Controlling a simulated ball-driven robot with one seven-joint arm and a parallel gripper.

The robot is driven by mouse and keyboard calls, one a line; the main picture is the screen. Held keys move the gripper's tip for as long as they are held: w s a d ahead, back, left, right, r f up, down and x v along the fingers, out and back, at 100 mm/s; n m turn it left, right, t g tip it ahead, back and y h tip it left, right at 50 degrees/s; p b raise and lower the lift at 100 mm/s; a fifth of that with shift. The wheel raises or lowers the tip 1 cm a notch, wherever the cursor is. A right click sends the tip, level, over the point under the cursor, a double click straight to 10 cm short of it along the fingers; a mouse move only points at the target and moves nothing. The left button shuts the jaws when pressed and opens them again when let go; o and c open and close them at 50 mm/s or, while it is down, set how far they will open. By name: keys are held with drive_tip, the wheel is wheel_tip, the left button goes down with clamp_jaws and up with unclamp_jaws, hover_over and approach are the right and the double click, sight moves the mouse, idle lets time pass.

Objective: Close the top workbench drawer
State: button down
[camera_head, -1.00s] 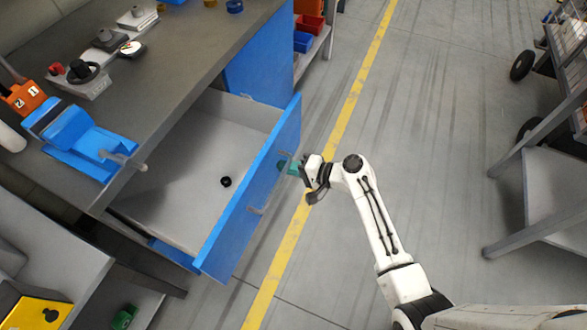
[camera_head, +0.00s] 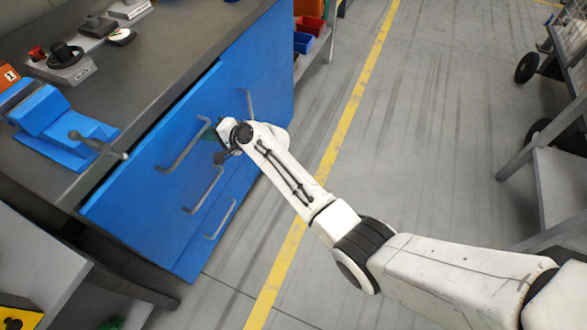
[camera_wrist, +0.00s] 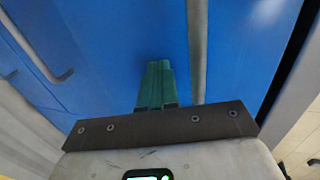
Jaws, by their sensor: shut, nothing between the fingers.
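The top workbench drawer (camera_head: 135,190) has a blue front with a grey bar handle (camera_head: 185,146). It is pushed in almost to the cabinet. Its front seems to stand slightly proud, and its inside is hidden. My gripper (camera_head: 208,132) is at the drawer front, beside the upper end of the handle. In the wrist view its green fingers (camera_wrist: 155,85) are together and empty, pointing at the blue front (camera_wrist: 120,45). They look to be against it or very close; contact cannot be told for sure.
Lower drawers with handles (camera_head: 205,190) sit below. A blue vise (camera_head: 60,120) stands on the grey benchtop (camera_head: 165,60), its bar reaching over the front edge. Open floor (camera_head: 400,130) lies to the right, with a wheeled cart (camera_head: 560,190) beyond.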

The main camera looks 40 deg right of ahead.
drive_tip(key=shift+b+x, duration=0.3)
drive_tip(key=shift+x, duration=0.6)
drive_tip(key=shift+w+r, duration=0.25)
drive_tip(key=shift+r, duration=0.15)
drive_tip(key=shift+w+a+r, duration=0.1)
drive_tip(key=shift+r, duration=0.05)
